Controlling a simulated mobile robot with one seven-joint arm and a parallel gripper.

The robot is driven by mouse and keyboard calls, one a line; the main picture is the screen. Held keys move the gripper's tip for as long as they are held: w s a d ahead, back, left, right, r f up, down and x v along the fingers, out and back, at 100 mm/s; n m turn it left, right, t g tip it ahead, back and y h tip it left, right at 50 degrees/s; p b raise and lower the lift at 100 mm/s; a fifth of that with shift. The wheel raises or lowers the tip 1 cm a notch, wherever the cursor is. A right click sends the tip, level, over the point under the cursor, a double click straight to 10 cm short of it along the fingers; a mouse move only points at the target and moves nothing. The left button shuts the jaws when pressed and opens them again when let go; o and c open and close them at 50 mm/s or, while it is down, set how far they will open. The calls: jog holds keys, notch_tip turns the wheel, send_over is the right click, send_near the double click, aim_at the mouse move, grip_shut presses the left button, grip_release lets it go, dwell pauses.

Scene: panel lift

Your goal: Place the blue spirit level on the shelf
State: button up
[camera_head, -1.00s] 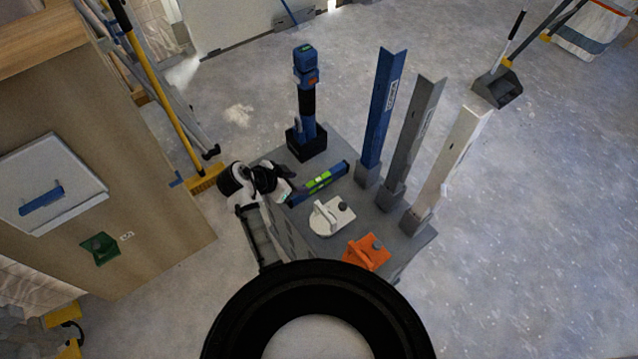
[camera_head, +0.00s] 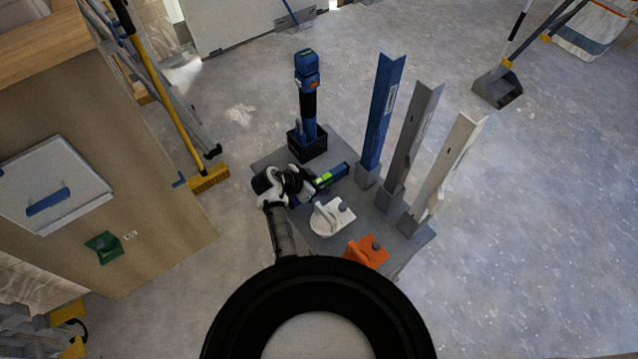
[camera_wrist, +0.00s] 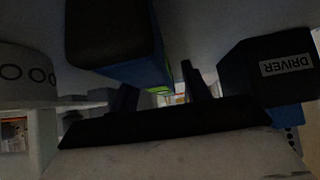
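The blue spirit level (camera_head: 331,176), with bright green parts, lies on the grey tabletop (camera_head: 320,244). Its left end is hidden behind my gripper (camera_head: 297,185), which is low over the table at that end. In the wrist view the level (camera_wrist: 120,45) is a large dark and blue block close above my gripper (camera_wrist: 158,92). The two fingers there stand apart with a gap between them; I cannot tell whether they touch the level. A white shelf-like board (camera_head: 82,211) with a blue bar on it is on the wooden cabinet at the left.
A blue driver (camera_head: 307,75) stands in a black holder marked DRIVER (camera_wrist: 270,70). White (camera_head: 325,218) and orange (camera_head: 366,252) handled blocks sit nearby. Blue (camera_head: 383,110), grey (camera_head: 413,140) and white (camera_head: 447,170) angle profiles stand upright at the right. A yellow broom (camera_head: 160,90) leans by the cabinet.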

grip_shut()
